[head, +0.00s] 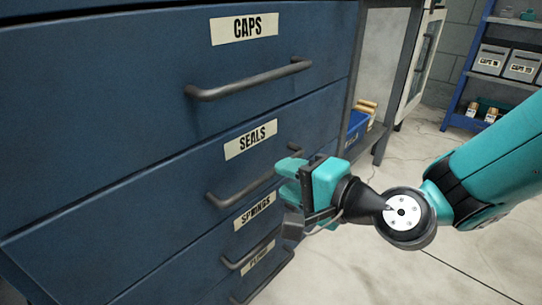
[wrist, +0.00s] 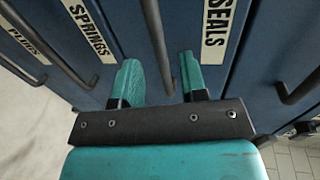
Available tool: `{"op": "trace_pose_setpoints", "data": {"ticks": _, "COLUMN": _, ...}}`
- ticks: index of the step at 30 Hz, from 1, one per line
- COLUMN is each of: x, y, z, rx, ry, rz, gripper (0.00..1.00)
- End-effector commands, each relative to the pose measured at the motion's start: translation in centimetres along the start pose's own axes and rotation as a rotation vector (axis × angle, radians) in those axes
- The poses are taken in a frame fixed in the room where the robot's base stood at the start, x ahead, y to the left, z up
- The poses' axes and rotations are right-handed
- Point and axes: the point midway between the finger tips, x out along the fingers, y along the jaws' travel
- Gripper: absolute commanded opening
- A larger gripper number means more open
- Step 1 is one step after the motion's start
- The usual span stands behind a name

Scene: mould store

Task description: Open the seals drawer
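The blue seals drawer (head: 150,185) is flush with the cabinet front, its cream SEALS label (head: 251,139) above a dark bar handle (head: 235,190). In the wrist view the SEALS label (wrist: 215,30) is at the top right, and the seals handle (wrist: 157,40) runs down between the fingers. My gripper (head: 290,178) is at the right part of this handle in the head view, hiding some of it. In the wrist view my gripper (wrist: 161,80) has its teal fingers apart, one on each side of the bar, with gaps visible on both sides.
The caps drawer (head: 130,75) and its handle (head: 250,80) are above. The springs handle (head: 250,250) and a lowest drawer labelled PLUGS (wrist: 25,45) are below. Pale floor (head: 400,275) is clear to the right. A blue shelf rack (head: 465,85) stands at the back right.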

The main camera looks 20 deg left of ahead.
Motion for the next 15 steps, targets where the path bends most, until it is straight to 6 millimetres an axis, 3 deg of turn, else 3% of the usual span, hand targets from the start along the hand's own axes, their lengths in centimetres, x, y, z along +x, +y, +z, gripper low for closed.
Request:
{"op": "trace_pose_setpoints", "data": {"ticks": 6, "x": 3.4, "y": -0.3, "z": 0.0, "rx": -0.001, "ry": -0.001, "rz": 0.000, "gripper": 0.39}}
{"op": "trace_pose_setpoints", "data": {"ticks": 15, "x": 4.5, "y": 0.0, "z": 0.0, "rx": 0.000, "ry": 0.001, "rz": 0.000, "gripper": 0.39}}
